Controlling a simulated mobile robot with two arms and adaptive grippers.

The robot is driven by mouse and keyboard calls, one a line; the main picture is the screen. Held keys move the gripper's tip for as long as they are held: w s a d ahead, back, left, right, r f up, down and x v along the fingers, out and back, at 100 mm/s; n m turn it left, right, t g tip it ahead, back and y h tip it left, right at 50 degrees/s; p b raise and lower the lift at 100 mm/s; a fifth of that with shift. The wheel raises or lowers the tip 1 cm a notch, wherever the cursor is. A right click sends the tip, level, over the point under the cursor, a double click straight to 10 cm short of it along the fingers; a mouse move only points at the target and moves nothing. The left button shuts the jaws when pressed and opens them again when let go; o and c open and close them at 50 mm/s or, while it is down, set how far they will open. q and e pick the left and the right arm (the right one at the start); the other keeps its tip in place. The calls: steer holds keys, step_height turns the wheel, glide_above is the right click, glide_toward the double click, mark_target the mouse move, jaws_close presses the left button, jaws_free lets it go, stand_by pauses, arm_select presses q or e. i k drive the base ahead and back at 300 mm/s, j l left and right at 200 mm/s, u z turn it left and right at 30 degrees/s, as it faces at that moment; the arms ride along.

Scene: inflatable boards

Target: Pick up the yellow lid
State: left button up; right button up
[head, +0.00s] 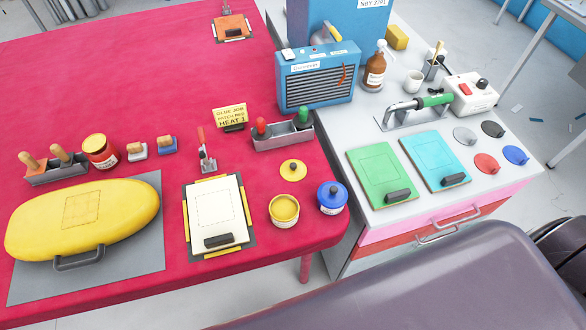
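The yellow lid (293,171) is a small round disc with a dark knob. It lies flat on the red table (110,85), near the table's right end. An open jar of yellow paste (284,211) stands just in front of it. A blue jar (332,198) with its blue lid on stands to the right of that jar. Neither of my grippers shows in the head view. Nothing touches or covers the yellow lid.
A white patch board (218,210) lies left of the lid, and a grey tray with red and green handles (283,138) lies behind it. The drawer cabinet (430,205) at right holds green and cyan boards and several coloured discs. A dark grey surface fills the lower right.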

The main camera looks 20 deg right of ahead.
mark_target(291, 170)
steer(key=j+z, duration=0.4)
steer(key=j, duration=0.25)
steer(key=k+j+z, duration=0.15)
steer(key=j+z, duration=0.25)
steer(key=j, duration=0.2)
